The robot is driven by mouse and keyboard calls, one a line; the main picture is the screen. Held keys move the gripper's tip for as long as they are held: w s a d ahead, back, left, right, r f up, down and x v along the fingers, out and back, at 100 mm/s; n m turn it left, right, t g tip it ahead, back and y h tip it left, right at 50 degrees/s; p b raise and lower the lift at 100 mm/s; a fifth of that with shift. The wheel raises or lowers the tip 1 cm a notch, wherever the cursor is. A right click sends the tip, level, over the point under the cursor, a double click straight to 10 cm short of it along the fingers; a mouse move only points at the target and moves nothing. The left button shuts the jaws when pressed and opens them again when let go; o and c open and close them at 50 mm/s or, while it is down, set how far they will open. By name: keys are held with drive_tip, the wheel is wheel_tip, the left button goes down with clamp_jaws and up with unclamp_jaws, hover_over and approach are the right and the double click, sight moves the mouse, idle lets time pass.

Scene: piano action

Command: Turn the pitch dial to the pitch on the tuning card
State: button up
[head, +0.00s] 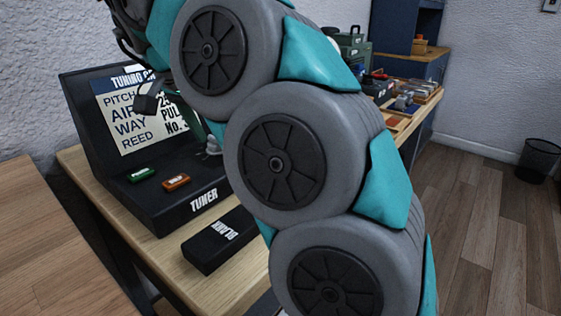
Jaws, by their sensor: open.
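The black tuner (205,200) stands on a wooden bench at left, with "TUNER" on its front. The tuning card (117,124) on its upright back reads "PITCH", "AIR", "WAY" and "REED" down the left. My gripper and arm cover part of its right column, where "25", "PUL" and "NO. 3" show in part. A small grey part (213,146) peeks out beside my arm on the tuner; I cannot tell if it is the pitch dial. My gripper (148,100) is open in front of the card, apparently empty, its fingers only partly visible.
A green piece (139,174) and an orange piece (176,182) sit on the tuner's deck. A black box (220,240) with upside-down white lettering lies in front. My arm blocks the middle. Another bench with tools (408,100) and a bin (538,160) stand at right.

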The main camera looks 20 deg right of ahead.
drive_tip(key=shift+n+t+y, duration=0.3)
drive_tip(key=shift+n, duration=0.7)
drive_tip(key=shift+s+d+n+y, duration=0.1)
drive_tip(key=shift+n+y, duration=0.4)
drive_tip(key=shift+n, duration=0.8)
drive_tip(key=n, duration=0.1)
drive_tip(key=n+t+y, duration=0.1)
drive_tip(key=n, duration=0.1)
drive_tip(key=shift+d, duration=0.25)
drive_tip(key=shift+n+y, duration=0.5)
drive_tip(key=shift+n, duration=0.7)
drive_tip(key=v, duration=0.5)
drive_tip(key=shift+a, duration=0.15)
drive_tip(key=v, duration=0.2)
drive_tip(key=shift+s+r, duration=0.1)
drive_tip(key=shift+r, duration=0.2)
drive_tip(key=shift+r, duration=0.1)
